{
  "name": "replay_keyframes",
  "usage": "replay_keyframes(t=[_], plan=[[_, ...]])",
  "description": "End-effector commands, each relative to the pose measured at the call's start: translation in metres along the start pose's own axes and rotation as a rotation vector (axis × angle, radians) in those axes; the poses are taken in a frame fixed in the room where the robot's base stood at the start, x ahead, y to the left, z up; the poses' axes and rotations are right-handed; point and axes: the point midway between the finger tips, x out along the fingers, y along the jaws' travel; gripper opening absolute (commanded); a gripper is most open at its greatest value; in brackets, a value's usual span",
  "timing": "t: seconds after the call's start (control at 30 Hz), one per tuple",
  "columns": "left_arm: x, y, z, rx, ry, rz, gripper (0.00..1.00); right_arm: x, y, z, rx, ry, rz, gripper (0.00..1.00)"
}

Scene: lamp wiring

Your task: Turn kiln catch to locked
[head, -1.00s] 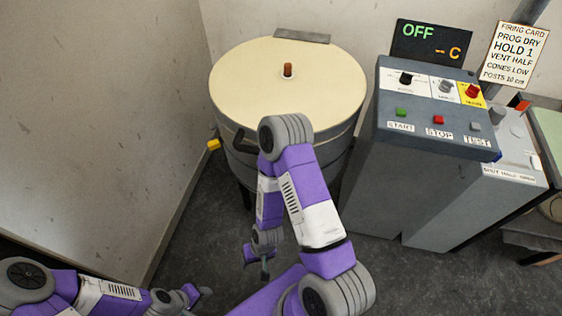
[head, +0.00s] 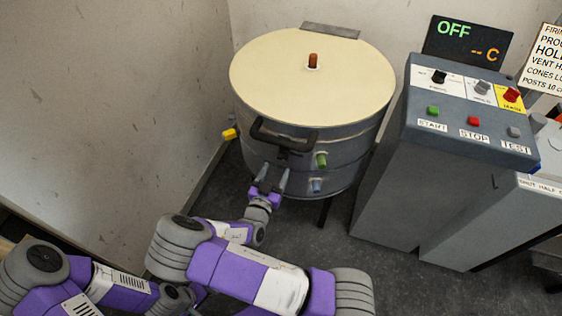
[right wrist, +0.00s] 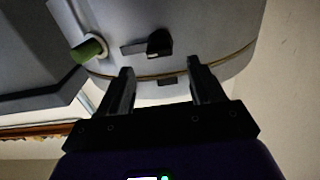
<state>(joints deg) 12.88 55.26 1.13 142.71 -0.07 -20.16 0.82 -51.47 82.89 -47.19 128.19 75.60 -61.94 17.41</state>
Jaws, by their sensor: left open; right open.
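The kiln (head: 340,135) is a round grey drum with a cream lid (head: 300,90). The kiln catch is a small dark lever on its front wall, just below the black handle (head: 262,135) in the head view. In the right wrist view the catch (right wrist: 158,43) shows as a dark raised tab beside a flat dark strip. My right gripper (head: 273,180) is open and empty, just below and in front of the catch, with a gap visible in the wrist view. My left gripper (head: 192,293) is low at the left, mostly hidden behind my right arm.
A green knob (head: 321,160) and a blue knob (head: 317,185) protrude right of the catch, a yellow one (head: 230,133) at the left. The control cabinet (head: 400,165) stands to the right; its display (head: 466,42) reads OFF. The wall (head: 120,90) is close at left.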

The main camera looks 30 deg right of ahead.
Motion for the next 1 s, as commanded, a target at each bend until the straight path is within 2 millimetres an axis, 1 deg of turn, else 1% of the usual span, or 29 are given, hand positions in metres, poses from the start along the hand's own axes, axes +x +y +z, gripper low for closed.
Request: replay_keyframes(t=[0.03, 0.2, 0.33, 0.5, 0.7, 0.73, 0.77, 1.0], plan=[[0.003, -0.001, 0.0, 0.0, 0.0, 0.0, 0.43, 0.009, 0.001, 0.001, 0.001, 0.001, 0.003, 0.65], [0.007, -0.003, -0.001, 0.0, 0.0, 0.0, 0.43, 0.036, 0.001, 0.002, 0.0, -0.002, 0.003, 0.65], [0.01, -0.004, -0.001, 0.0, 0.0, 0.0, 0.43, 0.051, 0.001, 0.002, 0.0, -0.004, 0.002, 0.65], [0.011, -0.004, -0.001, 0.0, 0.0, 0.0, 0.43, 0.059, 0.001, 0.002, -0.002, -0.005, 0.0, 0.65], [0.011, -0.004, -0.001, 0.0, 0.0, 0.0, 0.43, 0.059, 0.001, 0.002, -0.002, -0.006, 0.0, 0.65], [0.011, -0.004, -0.001, 0.0, 0.0, 0.0, 0.43, 0.059, 0.001, 0.002, -0.002, -0.006, 0.0, 0.63], [0.011, -0.004, -0.001, 0.0, 0.0, 0.0, 0.43, 0.059, 0.001, 0.002, -0.002, -0.006, 0.0, 0.59], [0.011, -0.004, -0.001, 0.0, 0.0, 0.0, 0.43, 0.059, 0.001, 0.002, -0.002, -0.006, 0.0, 0.22]])
